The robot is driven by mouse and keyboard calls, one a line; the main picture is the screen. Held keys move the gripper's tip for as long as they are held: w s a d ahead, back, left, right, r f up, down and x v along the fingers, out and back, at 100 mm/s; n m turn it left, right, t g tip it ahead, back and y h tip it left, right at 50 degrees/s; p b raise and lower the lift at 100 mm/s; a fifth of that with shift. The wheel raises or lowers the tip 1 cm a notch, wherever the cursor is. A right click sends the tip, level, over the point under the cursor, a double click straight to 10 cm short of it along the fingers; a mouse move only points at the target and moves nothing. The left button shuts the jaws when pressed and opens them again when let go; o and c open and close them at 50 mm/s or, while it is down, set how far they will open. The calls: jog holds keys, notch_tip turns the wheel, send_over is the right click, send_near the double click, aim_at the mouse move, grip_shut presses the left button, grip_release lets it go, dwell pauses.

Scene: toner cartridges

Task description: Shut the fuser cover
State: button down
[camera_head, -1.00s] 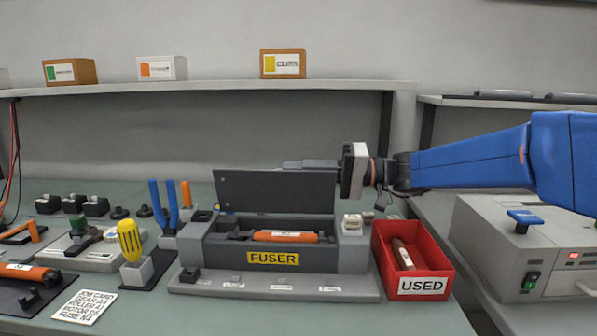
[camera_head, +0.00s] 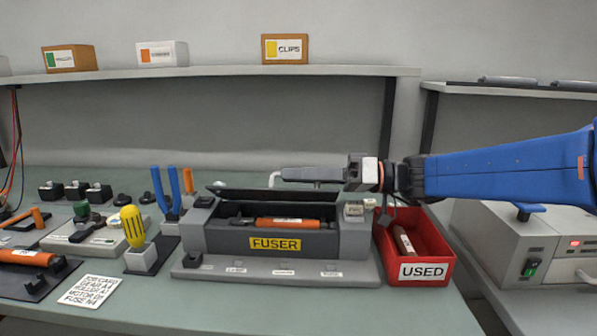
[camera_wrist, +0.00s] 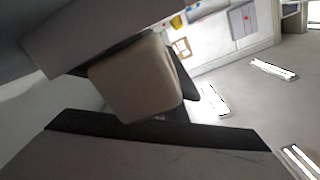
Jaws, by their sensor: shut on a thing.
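The fuser unit (camera_head: 350,238), grey with a yellow FUSER label, stands in the middle of the bench. Its dark cover (camera_head: 250,194) shows almost edge-on above the back of the bay. An orange roller (camera_head: 290,223) lies in the bay, still visible below the cover. A pale bent handle (camera_head: 272,179) rises from the cover. My gripper (camera_head: 300,175) reaches in from the right and is shut on this handle, just above the cover; its fingers hide part of it. The wrist view shows a beige block and dark bars close up, too unclear to name.
A red USED bin (camera_head: 440,263) with a spent roller stands right of the fuser, below my arm. A grey machine (camera_head: 510,245) is farther right. A yellow-handled screwdriver (camera_head: 132,226) and blue-handled pliers (camera_head: 174,190) stand upright to the left.

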jog(key=shift+f, duration=0.15)
dwell(0.3)
jog(key=c, duration=1.8)
grip_release()
jog(key=shift+c, duration=0.2)
jog(key=d, duration=1.1)
jog(key=shift+s, duration=0.2)
jog(key=shift+d, duration=0.55)
jog(key=shift+s, duration=0.1)
